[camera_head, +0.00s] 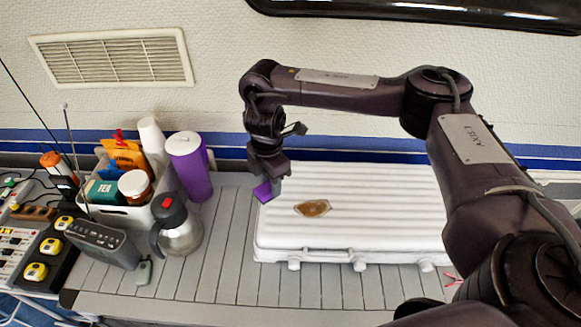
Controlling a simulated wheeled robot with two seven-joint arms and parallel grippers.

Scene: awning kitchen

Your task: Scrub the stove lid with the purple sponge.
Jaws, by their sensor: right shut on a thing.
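The stove lid (370,215) is a white ribbed cover that lies closed on the grey slatted counter, with a front handle and latches. A brown stain (313,208) is on its left part. My right arm reaches in from the right, over the lid. My right gripper (268,180) points down at the lid's back left corner and is shut on the purple sponge (264,192). The sponge shows just below the fingers, left of and behind the stain. I cannot tell whether it touches the lid. My left gripper is not in view.
A white caddy (128,217) with jars and packets, a purple tumbler (189,165), a steel kettle (180,236) and a dark radio (100,243) stand left of the lid. A red item (453,279) lies at the front right. The counter between kettle and lid is clear.

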